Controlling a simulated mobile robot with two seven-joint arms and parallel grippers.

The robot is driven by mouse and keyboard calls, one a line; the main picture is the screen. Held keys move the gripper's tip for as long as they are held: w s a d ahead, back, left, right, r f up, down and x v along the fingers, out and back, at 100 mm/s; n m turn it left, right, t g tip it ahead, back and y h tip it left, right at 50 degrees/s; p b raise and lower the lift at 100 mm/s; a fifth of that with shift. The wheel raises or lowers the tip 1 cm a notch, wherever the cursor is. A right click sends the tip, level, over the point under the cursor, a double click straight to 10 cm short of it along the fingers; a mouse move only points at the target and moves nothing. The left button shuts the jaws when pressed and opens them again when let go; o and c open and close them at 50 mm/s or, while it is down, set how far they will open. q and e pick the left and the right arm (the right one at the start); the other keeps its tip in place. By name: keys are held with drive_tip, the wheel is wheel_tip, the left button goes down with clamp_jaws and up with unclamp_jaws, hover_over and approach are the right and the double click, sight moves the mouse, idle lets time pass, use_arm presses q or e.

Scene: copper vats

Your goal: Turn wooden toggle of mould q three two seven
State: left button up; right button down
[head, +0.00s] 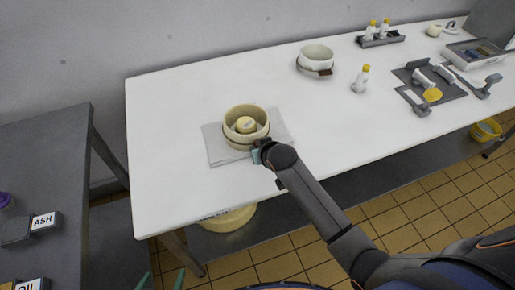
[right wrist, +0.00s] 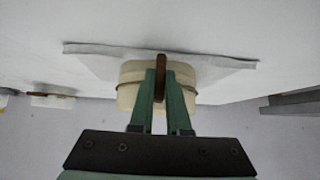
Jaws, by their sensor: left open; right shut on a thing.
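A cream round mould (head: 232,138) with a dark band stands on a light grey cloth (head: 216,153) on the white table. A pale yellow piece (head: 246,124) sits inside it; any label is too small to read. In the right wrist view the mould (right wrist: 129,98) shows with a brown wooden toggle (right wrist: 161,68) upright at its side. My right gripper (head: 259,154) is at the mould's near right side, its green fingers shut on the toggle. My left gripper (head: 163,279) shows only as two spread green fingertips at the bottom edge, open and empty.
A second banded mould (head: 316,55) stands farther back on the table. A yellow-capped bottle (head: 360,80), a bottle rack (head: 381,39) and a dark tool tray (head: 413,75) are to the right. A grey table (head: 45,150) with an ASH label (head: 44,220) stands left. The white table's left end is clear.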

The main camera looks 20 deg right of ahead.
idle(0.3)
drive_tip(key=c, duration=0.9)
unclamp_jaws()
drive_tip(key=v, duration=1.2)
drive_tip(key=shift+s+r, duration=0.1)
drive_tip(key=shift+s, duration=0.1)
drive_tip(key=shift+n+y, duration=0.8)
drive_tip(key=shift+y, duration=0.1)
drive_tip(key=s+f, duration=1.6)
drive_tip(key=s, duration=0.1)
drive_tip(key=shift+a+f, duration=0.2)
drive_tip(key=shift+f, duration=0.15)
